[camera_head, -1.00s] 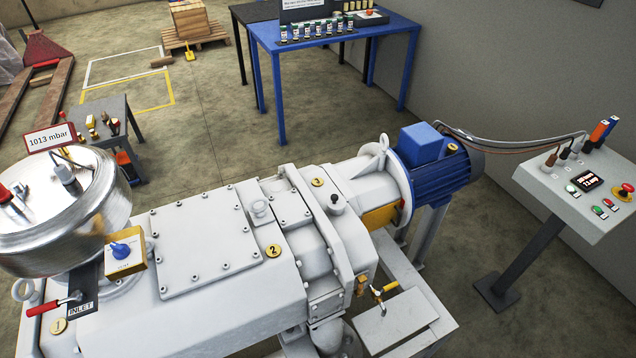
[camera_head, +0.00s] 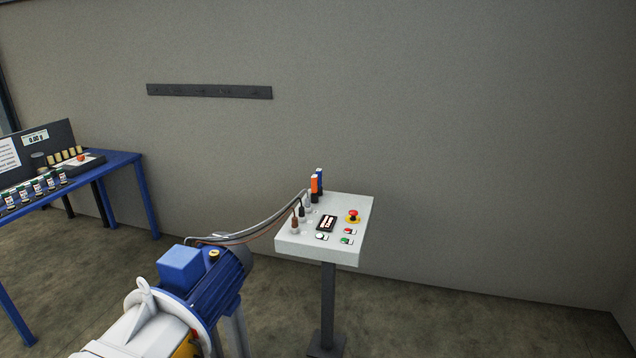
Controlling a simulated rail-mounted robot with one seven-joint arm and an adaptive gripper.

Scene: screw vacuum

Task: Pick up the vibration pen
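An upright orange pen-like tool (camera_head: 314,184) and a blue one (camera_head: 320,178) stand close together at the back edge of the grey control panel (camera_head: 359,218). They are small in view, and I cannot tell which of them is the vibration pen. My gripper is not in view.
The panel stands on a dark post (camera_head: 327,300) by the wall and carries a red emergency button (camera_head: 352,214), a display and cable plugs. Cables run to the blue motor (camera_head: 215,280) at lower left. A blue table (camera_head: 120,161) stands at far left. The floor right of the panel is clear.

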